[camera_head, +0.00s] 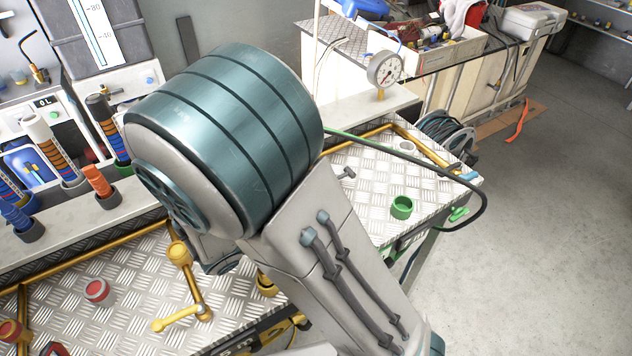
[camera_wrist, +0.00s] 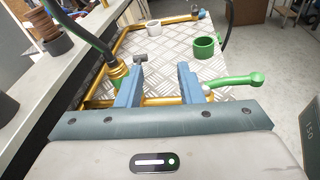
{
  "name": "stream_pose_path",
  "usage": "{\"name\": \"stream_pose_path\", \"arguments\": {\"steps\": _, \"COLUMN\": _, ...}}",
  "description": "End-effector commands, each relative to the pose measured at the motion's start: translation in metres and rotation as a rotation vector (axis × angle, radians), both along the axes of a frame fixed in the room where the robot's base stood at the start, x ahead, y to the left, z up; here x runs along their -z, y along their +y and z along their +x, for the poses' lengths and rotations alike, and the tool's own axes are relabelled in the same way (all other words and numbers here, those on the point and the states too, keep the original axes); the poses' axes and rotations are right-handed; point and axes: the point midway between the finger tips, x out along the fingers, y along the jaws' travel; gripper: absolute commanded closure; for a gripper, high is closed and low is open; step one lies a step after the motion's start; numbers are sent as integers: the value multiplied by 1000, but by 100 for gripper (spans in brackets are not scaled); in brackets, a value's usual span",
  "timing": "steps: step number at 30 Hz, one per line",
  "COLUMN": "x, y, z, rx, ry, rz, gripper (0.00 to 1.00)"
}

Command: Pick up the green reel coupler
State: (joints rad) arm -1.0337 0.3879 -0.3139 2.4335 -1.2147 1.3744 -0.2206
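In the wrist view a green-collared brass fitting (camera_wrist: 119,78) stands at the end of a dark hose, just left of my left finger and partly behind it. It looks like the green reel coupler; I cannot tell whether the finger touches it. My gripper (camera_wrist: 162,67) has its two blue fingers apart, with only plate and brass pipe visible between them. A green open cup (camera_wrist: 204,46) stands on the plate beyond the fingers; it also shows in the head view (camera_head: 401,207). A green lever handle (camera_wrist: 240,82) lies right of the right finger. My arm hides the fitting in the head view.
A white cup (camera_wrist: 153,27) and a small grey T-handle (camera_wrist: 140,58) are on the plate ahead. Brass pipe (camera_wrist: 180,19) runs along the plate's far edge. A pale ledge (camera_wrist: 70,60) rises on the left. Open floor (camera_head: 560,220) lies to the right.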

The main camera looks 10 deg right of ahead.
Motion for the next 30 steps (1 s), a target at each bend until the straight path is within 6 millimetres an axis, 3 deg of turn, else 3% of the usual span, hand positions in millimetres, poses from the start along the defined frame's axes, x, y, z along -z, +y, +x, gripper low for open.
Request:
{"name": "stream_pose_path", "arguments": {"steps": 3, "x": 6, "y": 26, "z": 12, "rx": -137, "ry": 12, "rz": -135, "gripper": 66}}
{"name": "stream_pose_path", "arguments": {"steps": 9, "x": 6, "y": 45, "z": 20, "rx": -235, "ry": 13, "rz": -231, "gripper": 66}}
{"name": "stream_pose_path", "arguments": {"steps": 21, "x": 5, "y": 2, "z": 60, "rx": -242, "ry": 14, "rz": -241, "gripper": 66}}
{"name": "stream_pose_path", "arguments": {"steps": 30, "x": 0, "y": -16, "z": 82, "rx": -241, "ry": 14, "rz": -239, "gripper": 66}}
